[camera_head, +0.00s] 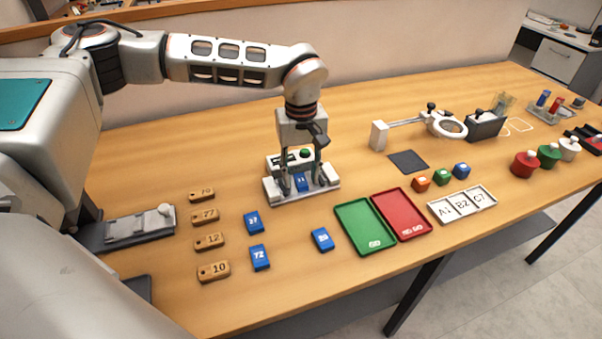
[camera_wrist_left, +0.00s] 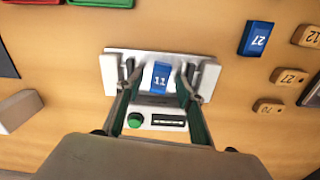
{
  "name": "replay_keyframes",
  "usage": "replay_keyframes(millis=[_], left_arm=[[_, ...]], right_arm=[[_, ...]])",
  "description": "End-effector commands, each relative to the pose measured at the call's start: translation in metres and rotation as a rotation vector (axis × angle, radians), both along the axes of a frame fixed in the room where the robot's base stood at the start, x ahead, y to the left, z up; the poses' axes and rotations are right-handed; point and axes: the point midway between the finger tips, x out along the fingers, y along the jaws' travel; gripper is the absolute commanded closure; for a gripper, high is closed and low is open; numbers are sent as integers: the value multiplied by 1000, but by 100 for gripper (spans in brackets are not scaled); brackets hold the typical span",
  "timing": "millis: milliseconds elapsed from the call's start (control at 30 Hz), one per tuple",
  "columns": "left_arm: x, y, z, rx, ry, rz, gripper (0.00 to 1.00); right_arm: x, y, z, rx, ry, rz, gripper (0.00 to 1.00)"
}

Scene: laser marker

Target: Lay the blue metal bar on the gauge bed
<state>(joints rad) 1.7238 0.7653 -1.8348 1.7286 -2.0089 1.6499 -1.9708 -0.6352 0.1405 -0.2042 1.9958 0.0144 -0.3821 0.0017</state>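A blue metal bar numbered 11 (camera_head: 301,182) lies on the white bed of a fixture (camera_head: 272,193) with a green button and a dark display; this looks like the gauge bed. The bar also shows in the left wrist view (camera_wrist_left: 160,78), flat between two white blocks. My left gripper (camera_head: 301,188) points down over the fixture with one finger on each side of the bar. In the left wrist view its fingers (camera_wrist_left: 162,80) stand apart, with gaps to the bar. Other blue bars (camera_head: 253,222) (camera_head: 260,257) (camera_head: 321,239) lie on the table. My right gripper is not in view.
Several wooden tags (camera_head: 208,241) lie left of the loose blue bars. A grey device with a knob (camera_head: 135,228) is at the left edge. Green (camera_head: 362,227) and red (camera_head: 402,214) trays lie to the right. A magnifier (camera_head: 447,124) stands behind. Bare table surrounds the fixture.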

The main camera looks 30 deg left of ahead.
Motion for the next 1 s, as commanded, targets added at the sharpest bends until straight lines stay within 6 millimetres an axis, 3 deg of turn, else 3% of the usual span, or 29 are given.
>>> replay_keyframes(millis=[333,800,1000], left_arm=[[1,0,11,-1,-3,-1,62],[1,0,98,0,-4,1,62],[1,0,117,0,-1,1,62]], right_arm=[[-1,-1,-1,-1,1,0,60],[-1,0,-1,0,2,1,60],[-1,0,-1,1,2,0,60]])
